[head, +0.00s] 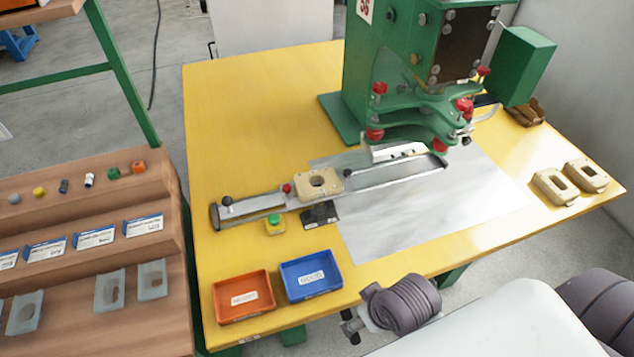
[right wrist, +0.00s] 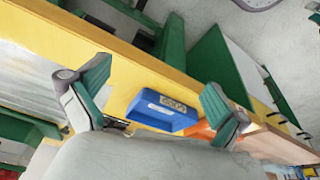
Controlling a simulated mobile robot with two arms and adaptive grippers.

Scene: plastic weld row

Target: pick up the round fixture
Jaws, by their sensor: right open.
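A beige fixture (head: 320,184) with a rounded opening sits on the metal slide rail (head: 245,206) in the middle of the yellow table. Two more beige fixtures, a nearer one (head: 553,188) and a farther one (head: 587,176), lie at the table's right side; their openings look more rectangular. My right gripper (right wrist: 156,80) is open and empty in the right wrist view, its two fingers apart with the blue bin seen between them. In the head view my right arm is at the table's front edge, well short of the fixtures. My left gripper is not in view.
A green press (head: 360,75) stands over the rail at the back. A blue bin (head: 331,288) and an orange bin (head: 218,304) sit at the front edge. A green button (head: 275,225) is beside the rail. A wooden stepped rack (head: 172,240) stands left.

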